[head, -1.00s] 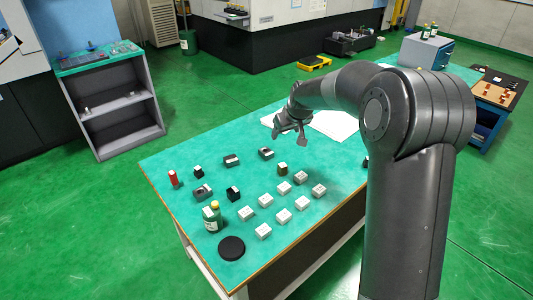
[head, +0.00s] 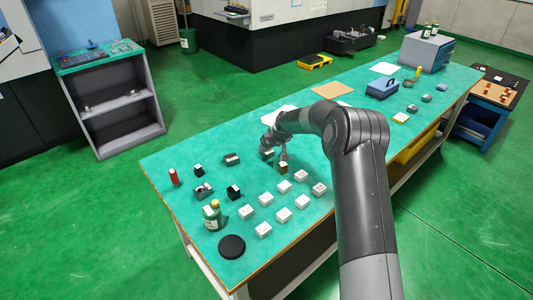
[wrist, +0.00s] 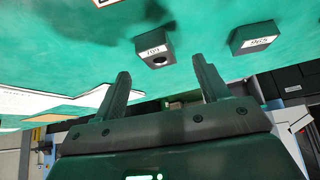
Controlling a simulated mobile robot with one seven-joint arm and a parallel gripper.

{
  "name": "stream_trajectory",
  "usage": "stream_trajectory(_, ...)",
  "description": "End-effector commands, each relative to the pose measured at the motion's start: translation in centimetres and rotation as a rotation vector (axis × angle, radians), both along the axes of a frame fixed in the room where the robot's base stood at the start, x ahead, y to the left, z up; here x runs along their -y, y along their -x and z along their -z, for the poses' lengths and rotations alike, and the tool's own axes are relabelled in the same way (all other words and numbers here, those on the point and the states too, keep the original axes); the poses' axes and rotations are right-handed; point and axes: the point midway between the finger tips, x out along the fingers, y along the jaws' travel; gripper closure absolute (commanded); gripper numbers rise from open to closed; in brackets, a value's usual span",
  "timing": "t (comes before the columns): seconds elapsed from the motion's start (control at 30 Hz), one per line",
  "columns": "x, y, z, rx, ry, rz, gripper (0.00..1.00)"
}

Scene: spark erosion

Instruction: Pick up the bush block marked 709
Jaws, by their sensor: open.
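The bush block marked 709 (wrist: 152,50) is a small dark block with a white label and a round hole in one face. In the wrist view it lies just beyond my gripper (wrist: 160,68), roughly in line with the gap between the fingers and apart from them. My gripper is open and empty. In the head view my gripper (head: 274,150) is low over the green table, beside a dark block (head: 268,154) that it partly hides; its label cannot be read there. A second dark block (wrist: 254,39) with another number stands to the right in the wrist view.
Several white blocks (head: 284,215) stand in rows at the front of the table (head: 180,215). A brown block (head: 283,170) is close to my gripper.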

Motion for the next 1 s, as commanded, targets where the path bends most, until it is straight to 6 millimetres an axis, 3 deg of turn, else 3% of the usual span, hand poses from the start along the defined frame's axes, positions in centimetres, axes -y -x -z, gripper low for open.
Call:
stream_trajectory(0.5, -1.5, -3.0, 3.8, 0.001, 0.001, 0.000, 0.32)
stream_trajectory(0.8, -1.6, -3.1, 4.2, 0.001, 0.001, 0.001, 0.32)
stream_trajectory(1.0, -1.6, -3.1, 4.1, 0.001, 0.001, 0.001, 0.47)
